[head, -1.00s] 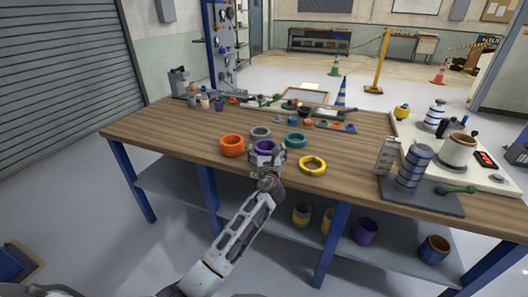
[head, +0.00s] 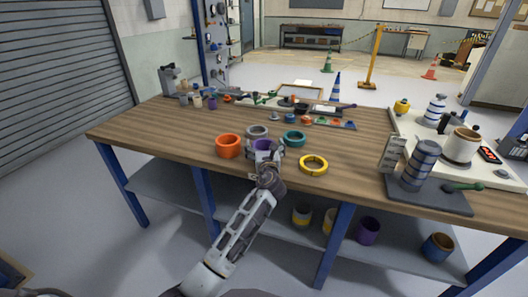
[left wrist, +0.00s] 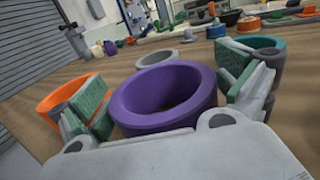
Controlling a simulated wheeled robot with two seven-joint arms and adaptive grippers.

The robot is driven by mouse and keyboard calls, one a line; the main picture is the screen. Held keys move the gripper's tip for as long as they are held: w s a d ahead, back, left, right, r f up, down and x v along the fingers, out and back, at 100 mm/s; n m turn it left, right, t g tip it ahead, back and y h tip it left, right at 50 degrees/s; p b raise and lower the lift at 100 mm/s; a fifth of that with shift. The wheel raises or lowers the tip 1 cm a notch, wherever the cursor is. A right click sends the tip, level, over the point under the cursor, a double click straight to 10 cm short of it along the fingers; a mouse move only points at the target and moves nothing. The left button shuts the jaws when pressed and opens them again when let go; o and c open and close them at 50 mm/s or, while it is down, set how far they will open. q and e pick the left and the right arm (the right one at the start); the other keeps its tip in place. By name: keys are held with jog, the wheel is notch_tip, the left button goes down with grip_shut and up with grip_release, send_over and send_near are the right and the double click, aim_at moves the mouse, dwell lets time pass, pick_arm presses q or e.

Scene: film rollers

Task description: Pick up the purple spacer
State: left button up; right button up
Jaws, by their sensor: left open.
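The purple spacer (head: 262,145) is a thick ring lying on the wooden table, partly hidden by my gripper in the head view. In the left wrist view the purple spacer (left wrist: 150,112) fills the middle, its hole facing up. My left gripper (head: 264,154) is open at the spacer. Its green-padded fingers (left wrist: 163,95) stand on either side of the ring in the left wrist view. Whether either pad touches the ring I cannot tell. My right gripper is not in view.
An orange ring (head: 228,146) is left of the spacer, a grey ring (head: 257,131) behind, a teal ring (head: 293,138) behind right and a yellow ring (head: 313,165) to the right. A grey stand with a striped roller (head: 419,165) is farther right.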

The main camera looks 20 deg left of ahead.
pick_arm(q)
jog(key=c, duration=1.1)
jog(key=shift+r, duration=0.1)
jog(key=shift+r+p, duration=0.35)
jog(key=shift+r, duration=0.4)
jog(key=shift+r+p, duration=1.45)
jog(key=shift+r, duration=2.7)
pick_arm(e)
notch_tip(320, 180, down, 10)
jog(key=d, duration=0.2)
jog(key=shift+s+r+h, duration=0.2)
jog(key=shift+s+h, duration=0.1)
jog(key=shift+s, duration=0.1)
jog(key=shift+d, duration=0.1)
